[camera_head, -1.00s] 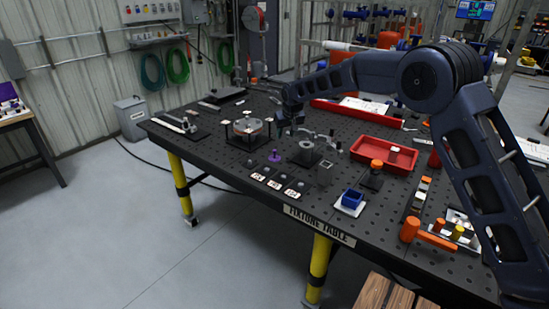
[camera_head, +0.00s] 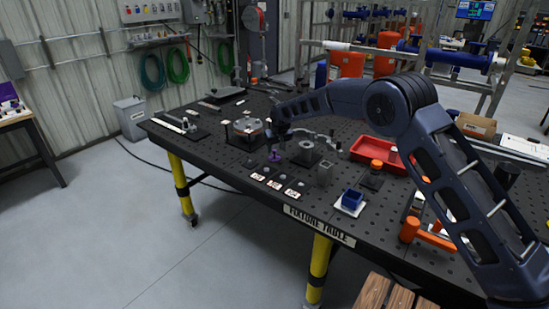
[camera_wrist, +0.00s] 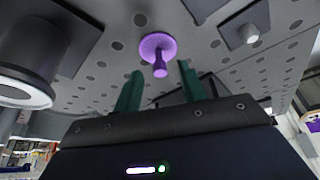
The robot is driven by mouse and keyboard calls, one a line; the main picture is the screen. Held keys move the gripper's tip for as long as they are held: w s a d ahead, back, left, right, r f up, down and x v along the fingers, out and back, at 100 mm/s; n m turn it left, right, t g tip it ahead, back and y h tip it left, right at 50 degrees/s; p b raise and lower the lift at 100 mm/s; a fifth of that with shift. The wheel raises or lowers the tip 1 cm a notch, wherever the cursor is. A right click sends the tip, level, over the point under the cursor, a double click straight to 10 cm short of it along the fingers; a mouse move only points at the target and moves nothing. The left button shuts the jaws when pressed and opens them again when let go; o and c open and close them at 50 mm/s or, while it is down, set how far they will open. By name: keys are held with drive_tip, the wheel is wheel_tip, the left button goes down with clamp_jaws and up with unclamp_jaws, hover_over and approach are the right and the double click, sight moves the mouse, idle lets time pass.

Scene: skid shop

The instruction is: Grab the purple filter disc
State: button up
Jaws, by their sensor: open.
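The purple filter disc (camera_head: 274,157) lies on the dark fixture table (camera_head: 222,168), near its front edge and left of the middle. In the wrist view the disc (camera_wrist: 158,46) is a round perforated plate with a purple knob-like stem. My gripper (camera_wrist: 159,84) is open, with two green fingers spread apart. The disc and stem show beyond the fingertips, roughly centred between them, and nothing is between the fingers. In the head view my gripper (camera_head: 278,140) is just above the disc. The exact gap to the disc cannot be told.
Left of the disc stands a round clear-topped fixture (camera_head: 248,127). To the right are a grey ring-shaped part (camera_head: 306,147) on a dark plate and a clear block (camera_head: 323,173). White label cards (camera_head: 274,185) lie in front. A blue box (camera_head: 352,198) and red tray (camera_head: 372,152) stand further right.

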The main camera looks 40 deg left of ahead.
sight(274, 150)
drive_tip(key=x, duration=0.3)
drive_tip(key=shift+w+a+f, duration=0.1)
drive_tip(key=shift+c, duration=0.4)
clamp_jaws()
